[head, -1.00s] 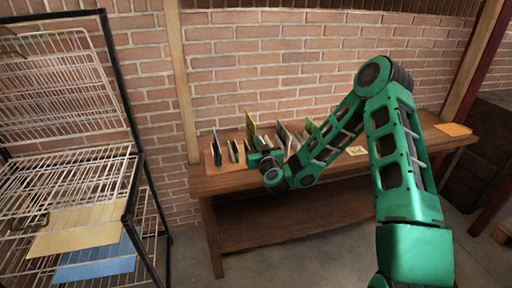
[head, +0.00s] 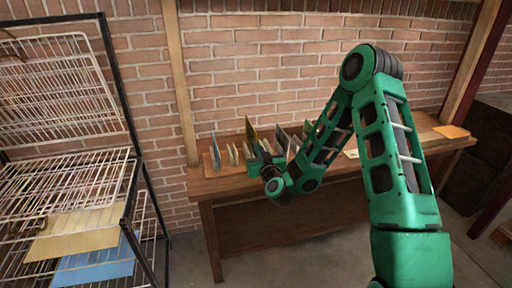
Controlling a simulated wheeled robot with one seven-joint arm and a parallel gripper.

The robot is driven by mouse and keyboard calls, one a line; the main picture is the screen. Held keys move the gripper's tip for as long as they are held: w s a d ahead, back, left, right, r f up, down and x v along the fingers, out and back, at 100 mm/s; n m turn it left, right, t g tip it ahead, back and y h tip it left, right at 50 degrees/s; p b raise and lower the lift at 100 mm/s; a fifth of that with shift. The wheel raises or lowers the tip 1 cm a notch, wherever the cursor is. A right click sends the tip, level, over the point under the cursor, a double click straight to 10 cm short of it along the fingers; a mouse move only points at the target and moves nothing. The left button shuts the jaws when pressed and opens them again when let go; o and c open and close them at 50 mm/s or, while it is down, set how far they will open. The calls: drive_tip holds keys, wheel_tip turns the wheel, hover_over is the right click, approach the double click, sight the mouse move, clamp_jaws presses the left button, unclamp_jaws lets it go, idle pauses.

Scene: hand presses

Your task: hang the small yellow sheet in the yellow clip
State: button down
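A small yellow sheet (head: 251,132) stands upright among several thin sheets on the wooden bench. My gripper (head: 260,160) is at this row, just below and in front of the yellow sheet. Its fingers are small and partly hidden by my own wrist, so I cannot tell whether they are open or touch a sheet. A larger yellow sheet (head: 75,236) lies flat on the wire rack at the left. I cannot make out a yellow clip.
The wire rack (head: 75,187) has a black frame and holds a blue sheet (head: 95,265) below the yellow one. The bench (head: 225,184) stands against a brick wall. An orange sheet (head: 452,131) lies at its right end. A small pale card (head: 351,154) lies near its front edge.

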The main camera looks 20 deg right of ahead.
drive_tip(key=shift+s+r, duration=0.1)
drive_tip(key=shift+s, duration=1.75)
